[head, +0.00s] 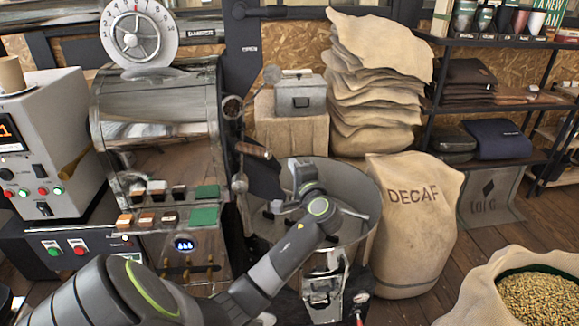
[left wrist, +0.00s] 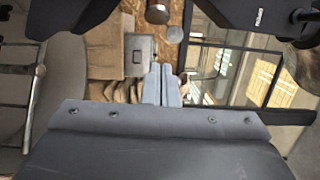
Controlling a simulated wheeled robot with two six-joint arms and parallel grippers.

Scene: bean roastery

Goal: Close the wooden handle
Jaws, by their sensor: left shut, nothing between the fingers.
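The brown wooden handle (head: 252,150) sticks out at the right side of the roaster's front, above the round cooling bin, beside a dark plate. My left arm reaches over the bin. My left gripper (head: 299,168) is at its far end, right of the wooden handle and apart from it, largely hidden behind my wrist. In the left wrist view the two grey fingers (left wrist: 162,85) are together with nothing between them. A brown cylinder end shows at the top of that view; I cannot tell whether it is the wooden handle. My right gripper is not in view.
The steel roaster (head: 160,110) stands left of the cooling bin (head: 360,185). A full DECAF sack (head: 410,230) stands close at the bin's right. Stacked sacks (head: 375,80) and a grey metal box (head: 300,95) are behind. A sack of beans (head: 540,295) is at front right.

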